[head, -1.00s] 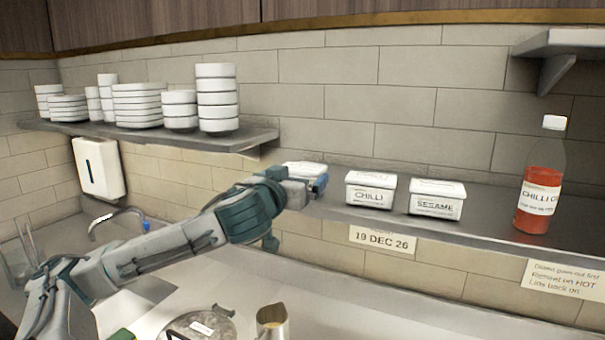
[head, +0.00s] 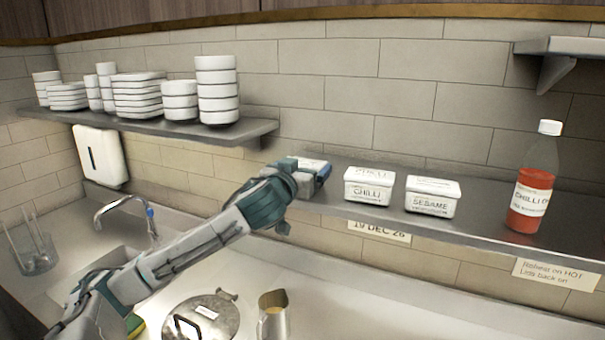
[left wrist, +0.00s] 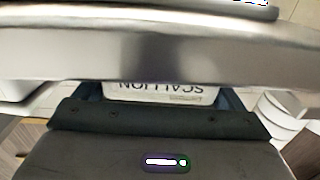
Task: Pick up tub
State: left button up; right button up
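The scallion tub (head: 311,164) is white and stands at the left end of the right-hand shelf, partly hidden by my left gripper. In the left wrist view the tub (left wrist: 160,93) shows its upside-down SCALLION label between my two fingers, partly covered by a metal edge. My left gripper (head: 308,178) has its fingers on either side of the tub; I cannot tell whether they press on it. The chilli tub (head: 369,188) and the sesame tub (head: 432,197) stand to the right, apart from it. My right gripper is not in view.
The shelf (head: 480,222) also holds a red chilli bottle (head: 532,185) at the right. A left shelf (head: 245,135) bears stacked white dishes.

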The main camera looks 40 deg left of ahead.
aim_at(300, 163)
pick_arm(q)
jog(key=c, duration=0.5)
jog(key=shift+o, duration=0.2)
jog(key=shift+r, duration=0.15)
jog(key=shift+r+b, duration=0.55)
jog(key=shift+r, duration=0.3)
jog(key=shift+r+b, duration=0.35)
jog(key=shift+r, duration=0.5)
jog(key=shift+s+f+b, duration=0.2)
jog(key=shift+s+b, duration=0.2)
jog(key=shift+b, duration=0.1)
jog(key=shift+s+b, duration=0.35)
jog(key=s+r+b, duration=0.1)
jog(key=s+b, duration=1.3)
jog(key=b, duration=0.2)
jog(key=shift+s+d+r, duration=0.3)
jog(key=shift+r, duration=0.1)
